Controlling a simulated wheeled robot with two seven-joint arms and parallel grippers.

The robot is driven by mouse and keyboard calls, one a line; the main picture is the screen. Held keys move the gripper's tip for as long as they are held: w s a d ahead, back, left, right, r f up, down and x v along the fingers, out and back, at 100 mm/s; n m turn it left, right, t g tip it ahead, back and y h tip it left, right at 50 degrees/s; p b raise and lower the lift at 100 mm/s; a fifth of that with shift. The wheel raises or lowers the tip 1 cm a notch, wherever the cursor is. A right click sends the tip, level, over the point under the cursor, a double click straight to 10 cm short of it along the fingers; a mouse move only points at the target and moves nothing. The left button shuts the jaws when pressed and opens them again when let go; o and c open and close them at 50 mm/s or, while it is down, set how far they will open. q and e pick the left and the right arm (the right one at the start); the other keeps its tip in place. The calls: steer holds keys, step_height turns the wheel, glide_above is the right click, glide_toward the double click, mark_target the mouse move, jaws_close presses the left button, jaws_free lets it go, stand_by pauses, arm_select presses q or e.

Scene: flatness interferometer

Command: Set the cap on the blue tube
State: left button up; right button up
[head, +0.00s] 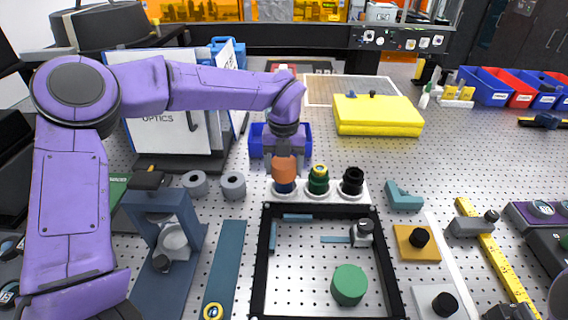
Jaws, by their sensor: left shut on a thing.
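My left gripper (285,152) points down over the left end of a white tube rack (335,192). It is shut on an orange-brown cap (284,171). The blue tube (284,186) stands upright in the rack directly under the cap, and only a short part of it shows. The cap hides the tube's top, and I cannot tell whether the two touch. A green tube (318,181) with a yellow band and a black tube (352,181) stand to the right in the same rack. My right gripper is not in view.
A black frame (262,250) lies in front of the rack, with a green cylinder (349,284) inside it. A blue bin (257,143) is behind the gripper. Grey rings (233,186) sit left of the rack, a teal block (403,197) right. Behind is a yellow case (378,117).

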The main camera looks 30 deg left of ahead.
mark_target(284, 161)
arm_select(q)
steer(key=o, duration=1.1)
step_height(284, 161, up, 10)
steer(key=shift+r+b, duration=0.25)
steer(key=shift+b, duration=0.25)
